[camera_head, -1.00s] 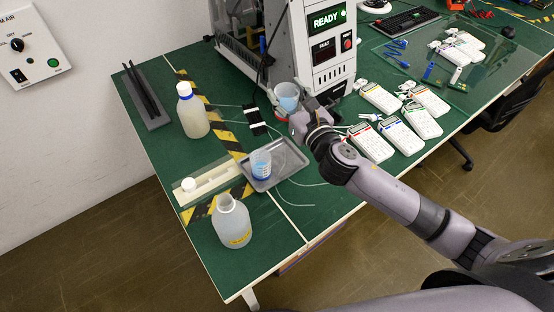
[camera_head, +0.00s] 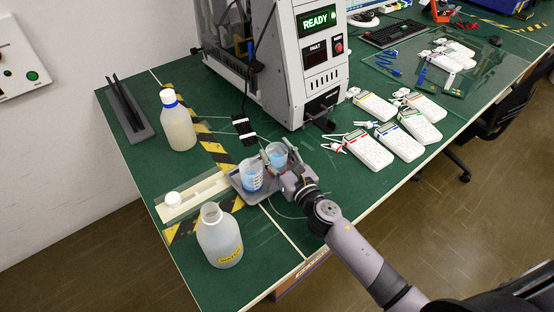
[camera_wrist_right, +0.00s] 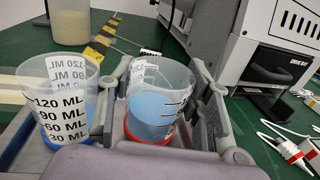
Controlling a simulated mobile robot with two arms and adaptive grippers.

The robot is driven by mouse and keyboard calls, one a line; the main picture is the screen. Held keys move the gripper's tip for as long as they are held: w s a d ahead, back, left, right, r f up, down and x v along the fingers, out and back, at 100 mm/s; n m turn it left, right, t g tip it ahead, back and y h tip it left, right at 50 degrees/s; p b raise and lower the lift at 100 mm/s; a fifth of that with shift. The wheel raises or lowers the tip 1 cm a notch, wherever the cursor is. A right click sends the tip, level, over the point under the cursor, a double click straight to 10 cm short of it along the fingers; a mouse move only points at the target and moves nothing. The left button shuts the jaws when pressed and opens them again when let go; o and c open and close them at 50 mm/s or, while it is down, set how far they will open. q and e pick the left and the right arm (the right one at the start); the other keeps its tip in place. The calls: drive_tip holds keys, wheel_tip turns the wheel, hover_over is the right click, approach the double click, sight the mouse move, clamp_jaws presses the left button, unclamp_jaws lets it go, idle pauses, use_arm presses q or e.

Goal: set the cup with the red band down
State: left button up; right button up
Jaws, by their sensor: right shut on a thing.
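My right gripper (camera_head: 279,166) is shut on the cup with the red band (camera_head: 277,154), a clear measuring cup with blue liquid. In the right wrist view this cup (camera_wrist_right: 160,95) stands about upright between the fingers, its red band low on it. A second clear cup, with a blue band (camera_head: 252,177), stands in the grey tray (camera_head: 261,199), just left of the held cup. It also shows in the right wrist view (camera_wrist_right: 60,105). The held cup is at the tray's far right part; I cannot tell whether its base touches the tray. My left gripper is not in view.
The grey test machine (camera_head: 300,70) stands behind. Several white keypads (camera_head: 368,150) lie to the right. Green table is bare in front of the keypads.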

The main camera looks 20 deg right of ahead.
drive_tip(key=shift+f, duration=0.3)
drive_tip(key=shift+f, duration=0.15)
drive_tip(key=o, duration=0.7)
drive_tip(key=shift+c, duration=0.2)
drive_tip(key=shift+r, duration=0.35)
drive_tip(key=s, duration=0.3)
drive_tip(key=s+d+b, duration=0.1)
drive_tip(key=s, duration=0.2)
drive_tip(key=s+d, duration=0.1)
drive_tip(key=s, duration=0.3)
drive_tip(key=shift+s+f+b, duration=0.1)
drive_tip(key=shift+f+b, duration=0.15)
drive_tip(key=shift+b, duration=0.15)
drive_tip(key=shift+s+d+r, duration=0.15)
drive_tip(key=shift+s, duration=0.7)
